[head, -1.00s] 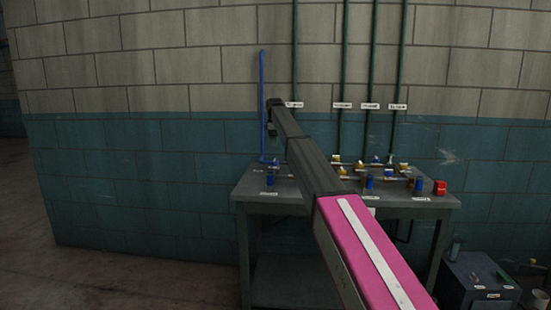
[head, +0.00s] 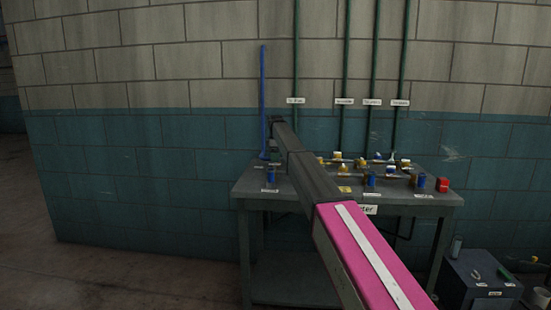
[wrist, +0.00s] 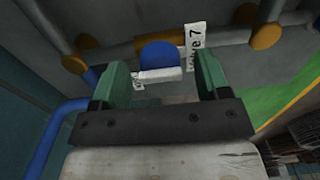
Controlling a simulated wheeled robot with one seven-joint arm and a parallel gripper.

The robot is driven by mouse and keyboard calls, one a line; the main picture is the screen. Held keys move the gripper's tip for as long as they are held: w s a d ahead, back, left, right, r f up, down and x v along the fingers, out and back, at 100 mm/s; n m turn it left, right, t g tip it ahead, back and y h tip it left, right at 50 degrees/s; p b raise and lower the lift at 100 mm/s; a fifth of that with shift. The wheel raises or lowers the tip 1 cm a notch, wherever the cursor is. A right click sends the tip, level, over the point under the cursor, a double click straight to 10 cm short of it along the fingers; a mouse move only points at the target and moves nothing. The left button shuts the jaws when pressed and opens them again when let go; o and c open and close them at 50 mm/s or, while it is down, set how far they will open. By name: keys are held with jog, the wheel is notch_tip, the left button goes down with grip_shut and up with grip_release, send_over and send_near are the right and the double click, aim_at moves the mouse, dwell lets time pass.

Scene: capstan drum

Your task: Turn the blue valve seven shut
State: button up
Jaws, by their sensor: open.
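In the wrist view, the blue valve (wrist: 158,54) has a round blue body with a white bar-like piece at its near side. A white tag reading "7" (wrist: 195,48) hangs just right of it. My gripper (wrist: 160,72) is open, with one green finger to the left of the valve and one to the right. Gaps show between the fingers and the valve, so nothing is gripped. In the head view my arm covers this part of the bench, and I cannot make out the gripper or valve seven there.
A grey bench (head: 400,199) carries several blue and yellow valves and a red block (head: 443,184). A blue vertical pipe (head: 262,100) and green pipes (head: 344,60) run up the wall behind. A grey cabinet (head: 480,285) stands at the lower right. The floor at left is clear.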

jog(key=shift+f, duration=0.2)
jog(key=c, duration=0.9)
